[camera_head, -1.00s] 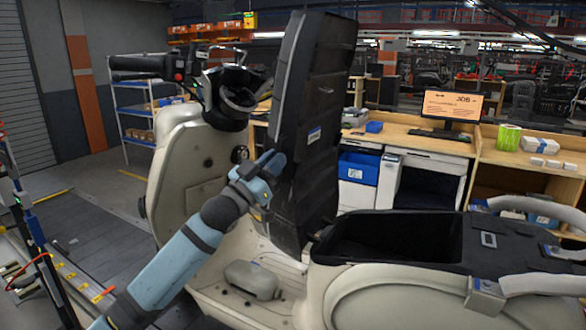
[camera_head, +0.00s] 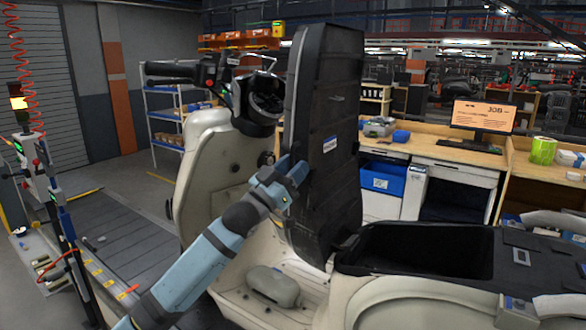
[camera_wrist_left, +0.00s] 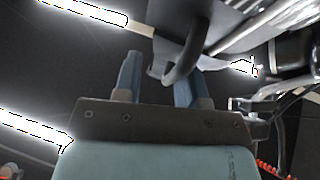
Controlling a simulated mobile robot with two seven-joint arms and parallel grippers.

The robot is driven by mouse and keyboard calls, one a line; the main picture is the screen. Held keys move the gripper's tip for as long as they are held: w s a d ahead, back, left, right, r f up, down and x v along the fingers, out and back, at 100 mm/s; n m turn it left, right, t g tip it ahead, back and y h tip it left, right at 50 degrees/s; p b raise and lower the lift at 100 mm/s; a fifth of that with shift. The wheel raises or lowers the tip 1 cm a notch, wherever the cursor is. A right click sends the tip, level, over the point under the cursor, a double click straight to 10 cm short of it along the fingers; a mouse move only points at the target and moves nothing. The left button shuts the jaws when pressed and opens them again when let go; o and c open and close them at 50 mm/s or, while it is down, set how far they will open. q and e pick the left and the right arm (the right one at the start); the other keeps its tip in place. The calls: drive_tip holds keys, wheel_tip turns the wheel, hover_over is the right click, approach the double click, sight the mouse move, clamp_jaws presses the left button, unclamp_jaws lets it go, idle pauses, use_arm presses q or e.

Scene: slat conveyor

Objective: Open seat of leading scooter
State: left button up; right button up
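The scooter's black seat (camera_head: 333,110) stands upright on its hinge in the head view, its ribbed underside facing the rear. Behind it the dark storage compartment (camera_head: 425,250) in the beige scooter body (camera_head: 215,165) is open. My left gripper (camera_head: 296,170) is at the lower left side of the raised seat, touching or very close to it. In the left wrist view its two blue fingers (camera_wrist_left: 158,82) are apart. A dark curved bar (camera_wrist_left: 182,62) passes by the right finger; I cannot tell whether it touches. My right gripper is out of view.
The handlebar (camera_head: 180,70) is just left of the raised seat. A wooden workbench (camera_head: 460,150) with a monitor (camera_head: 483,115) and a blue bin (camera_head: 382,178) stands behind the scooter. A shelf rack (camera_head: 165,120) stands at the back left. The floor on the left is partly clear.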

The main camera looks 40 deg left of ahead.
use_arm(q)
drive_tip(key=b+v, duration=0.3)
drive_tip(key=v, duration=1)
drive_tip(key=shift+s+f, duration=0.25)
drive_tip(key=shift+s, duration=0.1)
